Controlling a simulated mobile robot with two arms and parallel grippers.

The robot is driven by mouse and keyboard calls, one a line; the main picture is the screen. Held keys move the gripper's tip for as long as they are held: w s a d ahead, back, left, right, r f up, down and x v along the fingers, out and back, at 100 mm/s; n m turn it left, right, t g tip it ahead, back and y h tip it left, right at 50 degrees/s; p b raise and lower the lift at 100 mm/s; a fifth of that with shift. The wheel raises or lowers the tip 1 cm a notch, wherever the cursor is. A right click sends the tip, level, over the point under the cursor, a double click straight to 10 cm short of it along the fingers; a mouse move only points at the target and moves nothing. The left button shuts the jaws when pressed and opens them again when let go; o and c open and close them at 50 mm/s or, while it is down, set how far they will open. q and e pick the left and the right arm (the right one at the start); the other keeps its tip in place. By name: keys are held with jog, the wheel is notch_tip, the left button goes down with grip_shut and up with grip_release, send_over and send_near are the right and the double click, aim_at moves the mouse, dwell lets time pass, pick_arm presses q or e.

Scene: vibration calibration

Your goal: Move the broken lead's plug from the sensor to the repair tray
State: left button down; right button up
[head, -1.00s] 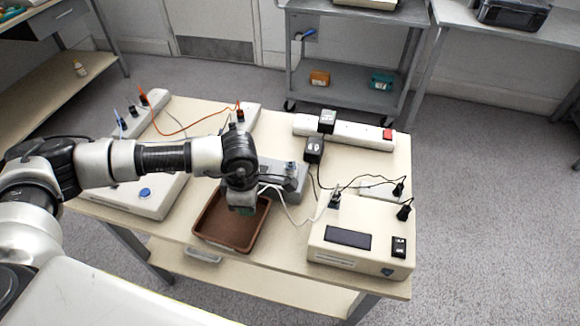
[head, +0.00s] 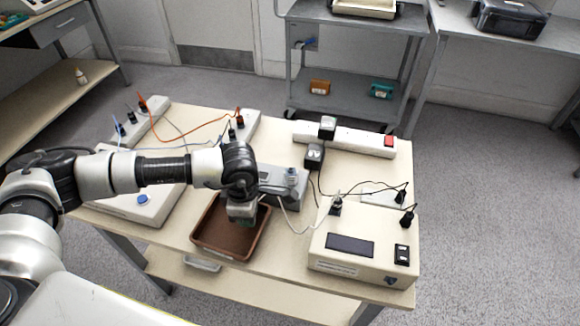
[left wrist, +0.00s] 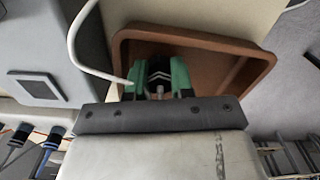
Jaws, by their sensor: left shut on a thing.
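My left gripper (head: 243,219) is over the brown repair tray (head: 203,244). In the left wrist view its green fingers (left wrist: 160,82) are shut on a small grey plug (left wrist: 160,91), mostly hidden between them. A white lead (left wrist: 73,40) runs up to the left finger; in the head view the lead (head: 290,222) loops right towards the cream instrument. The tray's rim (left wrist: 200,37) lies behind the fingers; I cannot tell whether the plug touches the tray. The grey sensor box (head: 293,190) stands just behind the tray with another plug on top. My right gripper is not in view.
The cream instrument (head: 365,262) stands right of the tray, with a white power strip (head: 350,137) behind. A white box with a blue button (head: 150,200) stands left. Orange and black leads cross the table. Little free room shows around the tray.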

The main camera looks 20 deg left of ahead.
pick_arm(q)
jog(key=shift+f, duration=0.25)
jog(key=c, duration=0.9)
grip_release()
jog(key=shift+r, duration=0.15)
jog(key=shift+r+p, duration=1.4)
jog(key=shift+r, duration=1)
